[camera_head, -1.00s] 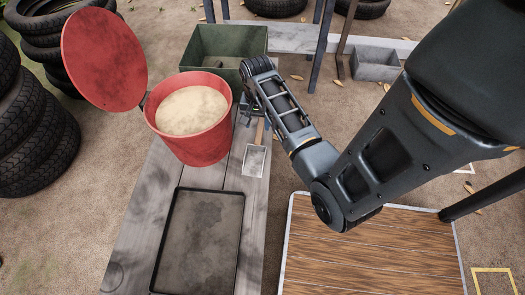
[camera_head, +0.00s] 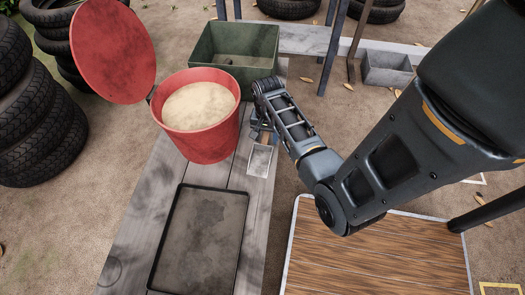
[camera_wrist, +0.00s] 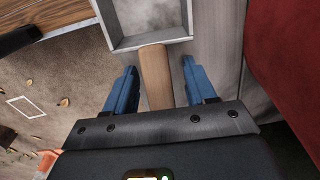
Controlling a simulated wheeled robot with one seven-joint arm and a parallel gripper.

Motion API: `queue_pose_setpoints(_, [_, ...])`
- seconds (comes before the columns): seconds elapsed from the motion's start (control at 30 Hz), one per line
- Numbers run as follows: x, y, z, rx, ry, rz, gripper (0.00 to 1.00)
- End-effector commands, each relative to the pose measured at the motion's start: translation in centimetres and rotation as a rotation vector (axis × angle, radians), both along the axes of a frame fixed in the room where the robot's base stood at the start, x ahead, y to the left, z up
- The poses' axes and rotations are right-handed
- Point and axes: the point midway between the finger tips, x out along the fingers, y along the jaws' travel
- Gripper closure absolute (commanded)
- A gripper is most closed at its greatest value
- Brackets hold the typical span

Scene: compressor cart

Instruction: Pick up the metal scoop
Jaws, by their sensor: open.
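The metal scoop (camera_head: 260,160) lies on the grey plank bench, just right of the red bucket. Its metal pan points toward the near side, and its wooden handle runs back under my gripper (camera_head: 263,130). In the wrist view the scoop's pan (camera_wrist: 150,22) is at the top, with the wooden handle (camera_wrist: 155,75) coming down from it. My gripper (camera_wrist: 160,88) is open, with one blue finger on each side of the handle and a gap visible on both sides. I cannot tell how far the fingers are above the bench.
The red bucket (camera_head: 205,143) of pale grain, its lid open, stands close left of my gripper. A green bin (camera_head: 240,72) is behind. A black-rimmed tray (camera_head: 200,240) lies nearer on the bench (camera_head: 130,235). A wood-topped table (camera_head: 370,255) is at right.

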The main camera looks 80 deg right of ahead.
Motion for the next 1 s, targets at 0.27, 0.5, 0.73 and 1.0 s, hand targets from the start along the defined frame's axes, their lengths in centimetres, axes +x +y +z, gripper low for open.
queue_pose_setpoints(0.27, [0.0,-0.01,0.04,0.0,0.0,0.0,0.66])
queue_pose_setpoints(0.5, [0.0,0.0,0.03,0.0,0.0,0.0,0.89])
queue_pose_setpoints(0.73, [0.01,-0.02,0.07,0.0,0.0,0.0,1.0])
queue_pose_setpoints(1.0, [0.03,-0.04,0.71,-0.001,-0.001,0.0,1.0])
